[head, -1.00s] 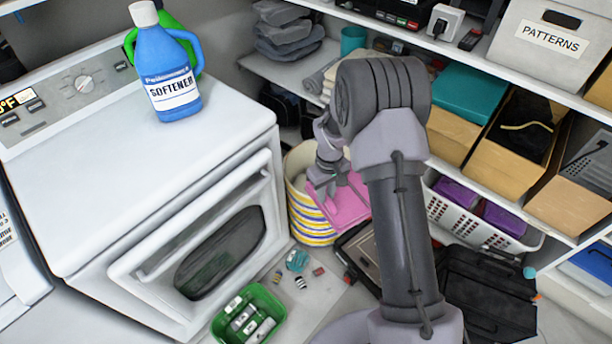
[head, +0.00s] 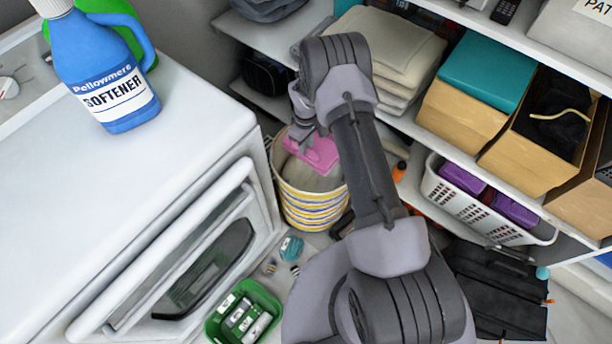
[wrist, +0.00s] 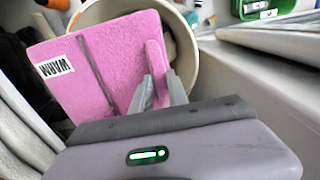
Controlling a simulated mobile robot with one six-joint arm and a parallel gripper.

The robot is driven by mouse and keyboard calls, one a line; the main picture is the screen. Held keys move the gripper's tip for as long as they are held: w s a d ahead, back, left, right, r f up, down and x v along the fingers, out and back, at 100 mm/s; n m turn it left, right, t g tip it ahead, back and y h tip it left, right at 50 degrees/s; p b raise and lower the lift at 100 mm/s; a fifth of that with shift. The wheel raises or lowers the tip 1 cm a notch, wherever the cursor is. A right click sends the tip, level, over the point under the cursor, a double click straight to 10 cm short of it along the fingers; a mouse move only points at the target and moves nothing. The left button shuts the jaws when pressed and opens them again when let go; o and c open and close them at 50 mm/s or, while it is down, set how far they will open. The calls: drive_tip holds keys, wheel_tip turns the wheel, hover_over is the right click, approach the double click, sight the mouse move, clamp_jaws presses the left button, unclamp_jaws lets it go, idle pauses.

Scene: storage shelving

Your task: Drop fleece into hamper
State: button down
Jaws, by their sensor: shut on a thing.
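The fleece is a folded pink cloth (head: 318,154) with a white "WARM" label, which also shows in the wrist view (wrist: 105,65). My gripper (head: 308,143) is shut on one edge of it; the grey fingers also show in the wrist view (wrist: 158,90). The hamper is a round bin with yellow, white and blue stripes (head: 315,212), standing beside the white machine. Something grey lies inside the hamper. In the wrist view the hamper's pale rim (wrist: 187,70) shows behind the fleece.
The white machine (head: 130,190), its door ajar, stands left of the hamper, with a blue softener bottle (head: 105,80) on top. Shelves with cardboard boxes (head: 460,115) and a white basket (head: 480,210) stand right. A green bin (head: 245,315) is on the floor.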

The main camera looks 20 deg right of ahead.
wheel_tip(320, 180, down, 4)
drive_tip(key=shift+f+b, duration=0.1)
drive_tip(key=shift+b, duration=0.75)
drive_tip(key=c, duration=1.2)
unclamp_jaws()
drive_tip(key=shift+w, duration=0.1)
wheel_tip(320, 180, up, 18)
drive_tip(key=p, duration=0.6)
drive_tip(key=shift+f, duration=0.2)
